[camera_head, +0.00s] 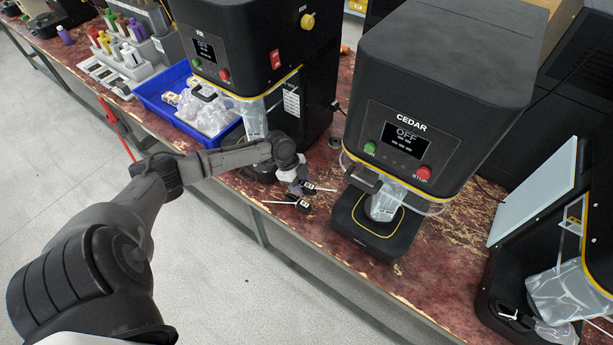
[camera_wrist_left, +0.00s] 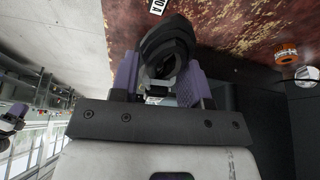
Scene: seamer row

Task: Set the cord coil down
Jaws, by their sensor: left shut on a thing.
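My left gripper (camera_head: 296,184) is low over the red-brown worktop, between the two black machines. In the left wrist view its purple fingers (camera_wrist_left: 157,82) are shut on the black cord coil (camera_wrist_left: 166,42), whose looped body stands out past the fingertips. Whether the coil touches the worktop I cannot tell. In the head view the gripper and wrist largely hide the coil. Small black pieces with white labels and thin white strips (camera_head: 301,205) show right by the fingertips. My right gripper is not in view.
The CEDAR machine (camera_head: 425,90), its display reading OFF, stands just right of the gripper. Another black machine (camera_head: 262,50) stands behind it. A blue bin (camera_head: 160,104) with clear bags is to the left. The worktop's front edge is close to the gripper.

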